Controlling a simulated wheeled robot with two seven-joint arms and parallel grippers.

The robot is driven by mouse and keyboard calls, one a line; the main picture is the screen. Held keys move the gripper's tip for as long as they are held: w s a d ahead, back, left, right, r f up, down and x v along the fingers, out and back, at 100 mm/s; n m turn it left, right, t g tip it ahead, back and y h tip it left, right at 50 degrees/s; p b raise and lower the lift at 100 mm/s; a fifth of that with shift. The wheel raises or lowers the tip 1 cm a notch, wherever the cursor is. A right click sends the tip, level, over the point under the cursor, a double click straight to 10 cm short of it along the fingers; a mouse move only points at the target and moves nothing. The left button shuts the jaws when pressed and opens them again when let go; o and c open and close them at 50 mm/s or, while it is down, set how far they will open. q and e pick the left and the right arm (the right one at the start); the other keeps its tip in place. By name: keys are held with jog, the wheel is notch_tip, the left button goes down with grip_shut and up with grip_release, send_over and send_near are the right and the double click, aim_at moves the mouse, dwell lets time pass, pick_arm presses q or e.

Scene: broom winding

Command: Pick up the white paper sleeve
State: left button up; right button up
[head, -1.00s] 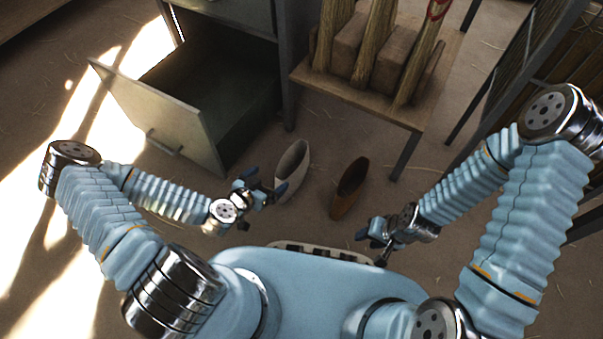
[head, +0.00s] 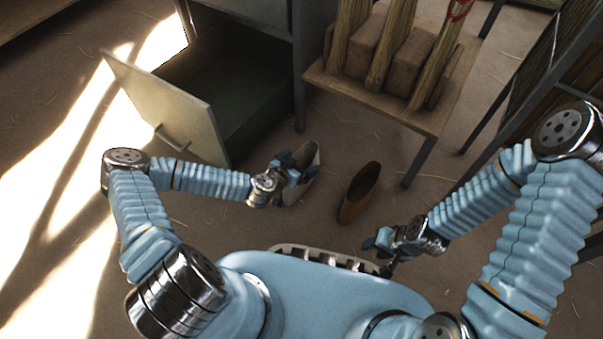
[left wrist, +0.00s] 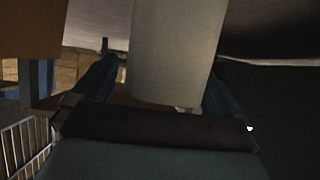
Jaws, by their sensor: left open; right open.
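The white paper sleeve (head: 306,186) stands on the floor in the head view, left of a brown sleeve (head: 360,192). My left gripper (head: 295,170) is open at the white sleeve and hides part of it. In the left wrist view the white sleeve (left wrist: 175,50) fills the upper middle, between the two blue fingers of my left gripper (left wrist: 158,88). I cannot tell whether the fingers touch it. My right gripper (head: 376,244) is open and empty, low and to the right of the brown sleeve.
A wooden table (head: 375,92) with brooms (head: 390,50) and brown blocks stands behind the sleeves. An open metal drawer (head: 190,125) is at the left. A dark rack (head: 520,90) stands at the right. Bare floor lies around the sleeves.

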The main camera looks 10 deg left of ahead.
pick_arm(q)
jog(key=shift+c, duration=0.2)
jog(key=c, duration=1.2)
jog(key=shift+r, duration=0.1)
jog(key=shift+c, duration=0.2)
